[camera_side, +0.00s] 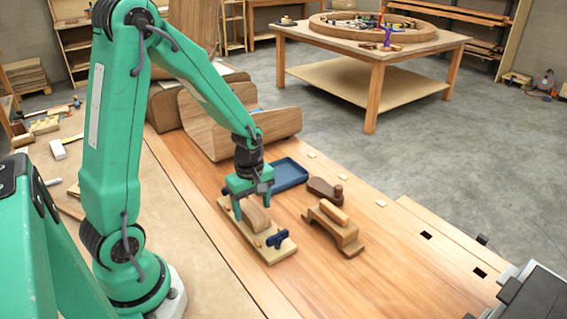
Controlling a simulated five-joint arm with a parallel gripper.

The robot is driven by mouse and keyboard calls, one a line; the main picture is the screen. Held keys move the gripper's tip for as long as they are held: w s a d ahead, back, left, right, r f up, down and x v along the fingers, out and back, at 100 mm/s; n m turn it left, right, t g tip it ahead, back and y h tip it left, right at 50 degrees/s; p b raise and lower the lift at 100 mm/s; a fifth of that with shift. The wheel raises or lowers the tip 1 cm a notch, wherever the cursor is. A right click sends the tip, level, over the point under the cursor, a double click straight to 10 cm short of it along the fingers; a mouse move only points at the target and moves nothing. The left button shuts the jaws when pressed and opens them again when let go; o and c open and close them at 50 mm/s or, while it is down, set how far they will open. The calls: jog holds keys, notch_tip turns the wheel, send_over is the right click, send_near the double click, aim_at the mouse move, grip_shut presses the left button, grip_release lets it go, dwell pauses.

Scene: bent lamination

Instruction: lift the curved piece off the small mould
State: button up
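The small mould (281,253) is a pale board with a curved wooden block on it, lying on the bench in the middle of the view. The curved piece (256,217) appears as a light wooden arch over this block; where piece and block part is too small to tell. I see no clear contact, and the far finger's tip is partly hidden.
A wooden saddle-shaped block with a handle (334,232) and a dark brown wooden tool (325,191) stand to the right. A blue tray (289,174) lies behind. Large curved wooden forms (205,128) stand farther back.

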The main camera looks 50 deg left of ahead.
aim_at(253, 209)
jog(key=c, duration=0.9)
jog(key=shift+r, duration=0.2)
jog(key=shift+r, duration=0.9)
notch_tip(253, 209, up, 2)
jog(key=shift+r, duration=0.1)
jog(key=s+d+r, duration=0.1)
jog(key=d+r, duration=0.1)
jog(key=d, duration=0.1)
jog(key=s+d+r, duration=0.1)
jog(key=d+r, duration=0.1)
jog(key=d, duration=0.2)
jog(key=s+d+r, duration=0.1)
jog(key=d+r, duration=0.1)
jog(key=d, duration=0.2)
jog(key=shift+s+d+r, duration=0.1)
jog(key=shift+s+r, duration=0.05)
jog(key=shift+r, duration=0.15)
